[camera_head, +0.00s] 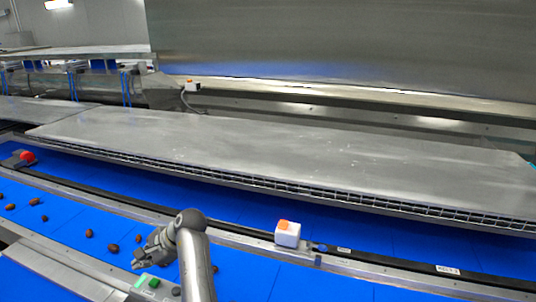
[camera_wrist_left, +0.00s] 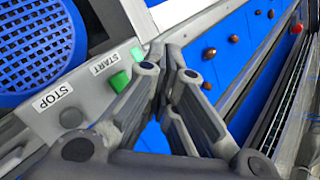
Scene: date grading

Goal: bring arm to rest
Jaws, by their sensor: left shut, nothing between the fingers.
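My left gripper (camera_head: 142,257) is low in the head view, left of the middle, with my grey arm rising from the bottom edge beside it. It is shut and holds nothing. In the left wrist view its fingers (camera_wrist_left: 168,72) reach up and away, close together. They are beside a control panel with a green START button (camera_wrist_left: 119,81) and a grey STOP button (camera_wrist_left: 72,118). The green button also shows in the head view (camera_head: 154,283), just below the gripper. Whether the fingers touch the panel is unclear. My right gripper is in neither view.
Several brown dates (camera_head: 88,233) lie on the blue belt (camera_head: 60,222) to the left. A white box with an orange top (camera_head: 288,240) stands on the rail to the right. A red button (camera_head: 27,156) is at far left. A bare steel table (camera_head: 300,150) lies beyond.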

